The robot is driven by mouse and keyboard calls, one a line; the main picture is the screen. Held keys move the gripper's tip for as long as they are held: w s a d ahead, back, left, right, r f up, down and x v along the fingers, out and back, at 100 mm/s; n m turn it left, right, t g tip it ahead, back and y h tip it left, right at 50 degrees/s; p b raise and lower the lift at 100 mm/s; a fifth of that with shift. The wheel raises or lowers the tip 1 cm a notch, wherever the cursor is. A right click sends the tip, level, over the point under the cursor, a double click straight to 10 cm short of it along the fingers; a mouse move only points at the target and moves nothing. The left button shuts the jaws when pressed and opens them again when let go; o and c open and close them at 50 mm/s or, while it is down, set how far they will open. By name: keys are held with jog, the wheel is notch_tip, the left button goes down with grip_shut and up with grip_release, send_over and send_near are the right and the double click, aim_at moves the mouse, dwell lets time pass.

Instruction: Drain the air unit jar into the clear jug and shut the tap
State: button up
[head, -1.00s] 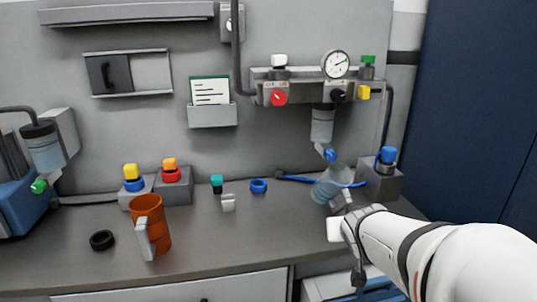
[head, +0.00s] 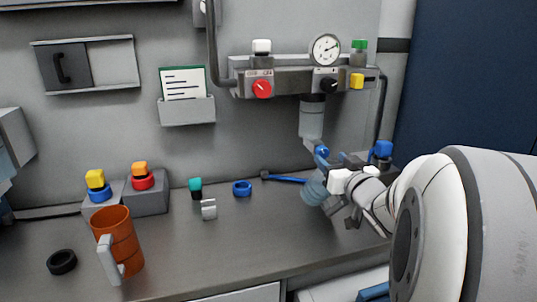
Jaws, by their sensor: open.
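The air unit jar (head: 311,118) hangs under the regulator on the wall, with a blue tap (head: 321,151) at its bottom. The clear jug (head: 312,190) stands on the bench below the tap, partly hidden behind my gripper. Whether it is exactly under the outlet is hard to tell. My gripper (head: 332,163) is open, just right of the tap and above the jug. Its fingertips are small and overlap the tap area, so contact with the tap cannot be told. Liquid in the jar or jug cannot be made out.
An orange mug (head: 119,243), a black ring (head: 62,262), a blue ring (head: 242,188) and a teal-topped peg (head: 195,187) stand on the bench to the left. A blue rod (head: 287,179) lies behind the jug. A blue-capped block (head: 383,150) is behind my arm. The front middle is clear.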

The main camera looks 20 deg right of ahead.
aim_at(324, 153)
jog(key=shift+w+a, duration=0.15)
jog(key=shift+w, duration=1.4)
jog(key=shift+c, duration=0.3)
